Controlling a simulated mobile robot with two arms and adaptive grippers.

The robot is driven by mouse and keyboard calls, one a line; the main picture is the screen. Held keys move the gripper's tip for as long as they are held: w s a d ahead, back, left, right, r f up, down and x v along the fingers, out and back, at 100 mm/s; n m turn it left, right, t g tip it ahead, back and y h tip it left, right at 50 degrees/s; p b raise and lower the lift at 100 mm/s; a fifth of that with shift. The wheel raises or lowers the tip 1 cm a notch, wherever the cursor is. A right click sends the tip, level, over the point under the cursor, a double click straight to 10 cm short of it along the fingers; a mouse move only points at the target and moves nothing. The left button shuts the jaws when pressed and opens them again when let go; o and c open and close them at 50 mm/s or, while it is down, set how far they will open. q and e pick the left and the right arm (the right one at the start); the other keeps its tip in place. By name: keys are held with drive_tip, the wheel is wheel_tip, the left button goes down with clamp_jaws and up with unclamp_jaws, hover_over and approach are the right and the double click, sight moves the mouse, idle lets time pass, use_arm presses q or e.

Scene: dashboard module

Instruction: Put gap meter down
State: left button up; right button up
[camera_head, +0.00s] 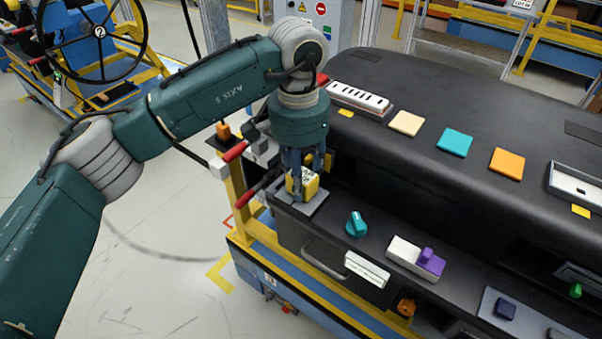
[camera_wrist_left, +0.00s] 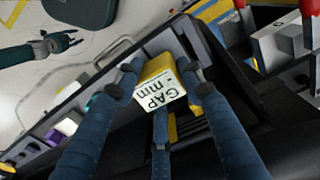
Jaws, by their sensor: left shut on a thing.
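The gap meter (camera_head: 303,184) is a small yellow block with a white face. In the left wrist view the gap meter (camera_wrist_left: 163,84) shows the words "GAP min". My left gripper (camera_head: 303,176) is shut on it, with the dark blue fingers (camera_wrist_left: 160,100) around its sides. It is at a grey plate (camera_head: 312,203) at the left end of the dashboard's lower ledge. I cannot tell whether its underside touches the plate. My right gripper (camera_wrist_left: 62,41) shows small at the upper left of the left wrist view; its opening is unclear.
A teal knob (camera_head: 356,224) and a white block with a purple switch (camera_head: 430,261) sit right of the plate. Red-handled levers (camera_head: 236,151) stick out close left of my left gripper. The dashboard top (camera_head: 440,95) overhangs behind and holds coloured tiles.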

use_arm(q)
drive_tip(key=shift+s, duration=0.1)
use_arm(e)
drive_tip(key=shift+s+f, duration=0.1)
drive_tip(key=shift+s, duration=0.3)
use_arm(q)
drive_tip(key=o, duration=1.2)
drive_tip(key=shift+o, duration=0.4)
drive_tip(key=shift+r, duration=0.4)
wheel_tip(320, 180, up, 10)
drive_tip(key=shift+r+b, duration=0.2)
drive_tip(key=shift+b, duration=0.9)
drive_tip(key=shift+r, duration=0.45)
use_arm(e)
drive_tip(key=shift+w+a+f, duration=0.15)
drive_tip(key=shift+w+f, duration=0.1)
drive_tip(key=shift+f, duration=0.25)
drive_tip(key=shift+w+a+f, duration=0.1)
drive_tip(key=shift+w+f, duration=0.1)
drive_tip(key=shift+f, duration=0.3)
drive_tip(key=shift+d, duration=0.2)
